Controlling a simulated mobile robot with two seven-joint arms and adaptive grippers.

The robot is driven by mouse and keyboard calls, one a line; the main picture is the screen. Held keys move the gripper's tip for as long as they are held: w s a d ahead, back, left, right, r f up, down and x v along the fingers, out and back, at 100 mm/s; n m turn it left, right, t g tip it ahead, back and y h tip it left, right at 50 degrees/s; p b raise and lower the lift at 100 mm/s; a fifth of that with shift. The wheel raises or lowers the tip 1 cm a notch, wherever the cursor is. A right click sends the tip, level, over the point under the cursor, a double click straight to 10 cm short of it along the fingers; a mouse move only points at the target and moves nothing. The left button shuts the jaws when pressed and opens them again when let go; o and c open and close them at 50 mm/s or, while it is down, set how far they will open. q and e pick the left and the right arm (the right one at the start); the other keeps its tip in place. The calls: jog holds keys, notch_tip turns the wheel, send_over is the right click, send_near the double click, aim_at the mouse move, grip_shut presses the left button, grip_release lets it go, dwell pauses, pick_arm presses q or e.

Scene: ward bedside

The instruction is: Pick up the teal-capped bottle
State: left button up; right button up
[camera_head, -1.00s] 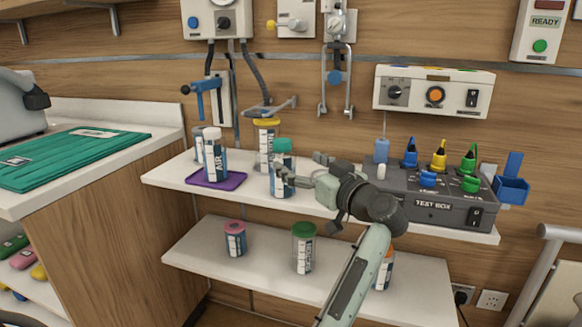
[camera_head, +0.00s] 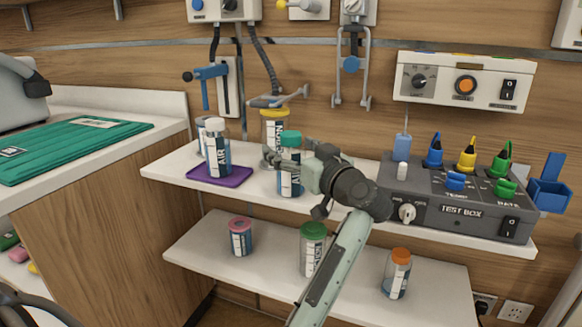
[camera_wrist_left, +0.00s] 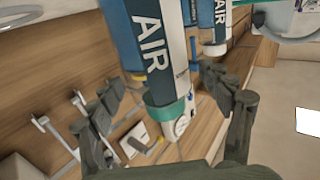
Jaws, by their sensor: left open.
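The teal-capped bottle (camera_head: 290,180) stands upright on the upper white shelf, with a dark blue and white label. My left gripper (camera_head: 287,158) is at its upper part, coming from the right, and partly hides it. In the left wrist view the bottle (camera_wrist_left: 150,55), its label reading AIR and its teal cap (camera_wrist_left: 172,112), lies between the spread fingers of the left gripper (camera_wrist_left: 168,108). The fingers are open, with gaps showing beside the cap. My right gripper is not in view.
A white-capped AIR bottle (camera_head: 217,150) stands on a purple tray (camera_head: 233,180) to the left. A yellow-capped jar (camera_head: 274,125) is close behind. A test box (camera_head: 455,210) is at right. The lower shelf (camera_head: 265,265) holds pink-, green- and orange-capped containers.

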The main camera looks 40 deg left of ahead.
pick_arm(q)
jog(key=shift+r, duration=0.1)
jog(key=c, duration=1.5)
jog(key=shift+r, duration=0.1)
